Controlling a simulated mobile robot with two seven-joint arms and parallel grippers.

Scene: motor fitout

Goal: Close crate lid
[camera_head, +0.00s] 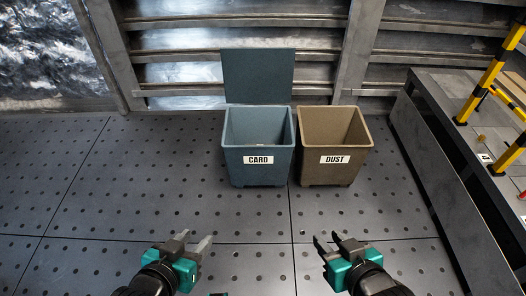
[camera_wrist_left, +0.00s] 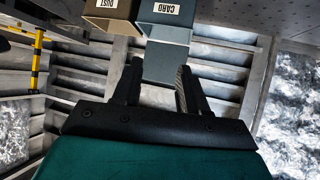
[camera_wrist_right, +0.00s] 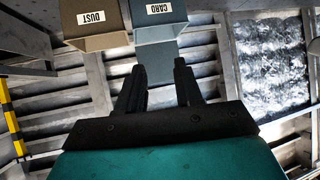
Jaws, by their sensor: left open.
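The blue-grey crate (camera_head: 258,168) labelled CARD stands on the perforated floor, its lid (camera_head: 258,76) raised upright at the back edge. The crate also shows upside down in the left wrist view (camera_wrist_left: 166,33) and the right wrist view (camera_wrist_right: 158,28), the lid partly behind the fingers. My left gripper (camera_head: 199,242) is open and empty, in front of the crate and to its left. My right gripper (camera_head: 327,240) is open and empty, in front and to the right. Both are well apart from the crate and lid.
A brown bin (camera_head: 333,170) labelled DUST stands just right of the crate. A grey platform (camera_head: 440,125) with yellow-black rails (camera_head: 492,75) borders the right side. A slatted metal wall (camera_head: 190,45) is behind. The floor in front and left is clear.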

